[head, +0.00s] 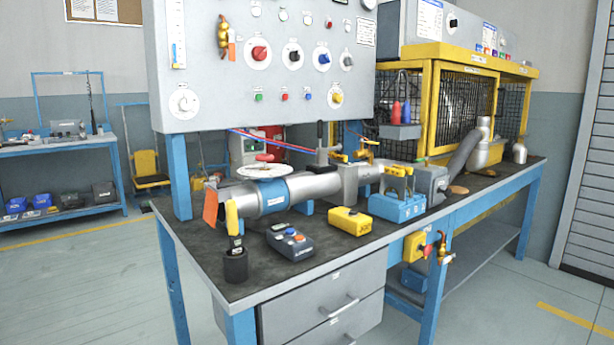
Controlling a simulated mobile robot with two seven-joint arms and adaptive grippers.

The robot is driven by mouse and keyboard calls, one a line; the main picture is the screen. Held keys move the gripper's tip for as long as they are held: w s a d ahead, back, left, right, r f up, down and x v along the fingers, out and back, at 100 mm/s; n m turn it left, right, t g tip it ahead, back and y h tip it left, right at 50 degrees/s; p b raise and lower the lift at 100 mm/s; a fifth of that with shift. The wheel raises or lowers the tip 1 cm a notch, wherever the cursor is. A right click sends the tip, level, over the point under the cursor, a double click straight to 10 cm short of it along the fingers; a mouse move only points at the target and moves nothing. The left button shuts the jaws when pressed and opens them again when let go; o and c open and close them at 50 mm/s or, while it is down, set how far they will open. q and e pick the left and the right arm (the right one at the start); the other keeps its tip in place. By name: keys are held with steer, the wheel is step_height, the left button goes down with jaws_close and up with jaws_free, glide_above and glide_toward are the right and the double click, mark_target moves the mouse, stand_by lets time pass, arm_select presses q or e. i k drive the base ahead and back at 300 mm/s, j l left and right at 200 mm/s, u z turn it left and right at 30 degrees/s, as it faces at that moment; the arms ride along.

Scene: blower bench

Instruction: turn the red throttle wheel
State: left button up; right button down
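A small red wheel or handle (265,157) sits above a round white disc (265,170) on top of the grey duct pipe (312,186), near the left end of the bench. It is the likely red throttle wheel, but it is too small to make out its shape. The pipe has a blue band and an orange tag (210,206) at its left end. Neither of my grippers is in view.
A grey panel with knobs (260,75) rises behind the pipe's left part. On the black bench top (205,257) stand a dark cup holding a yellow-handled tool (235,262), a grey control box (290,241), a yellow box (350,221) and a blue caddy (397,208).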

mark_target(264, 159)
steer(key=i+l, duration=0.2)
steer(key=l, duration=0.2)
steer(key=i+l, duration=0.2)
steer(key=l, duration=0.25)
steer(key=i+l+z, duration=0.1)
steer(key=l, duration=0.3)
steer(key=i+l, duration=0.55)
steer(key=l, duration=0.25)
steer(key=k+z, duration=0.05)
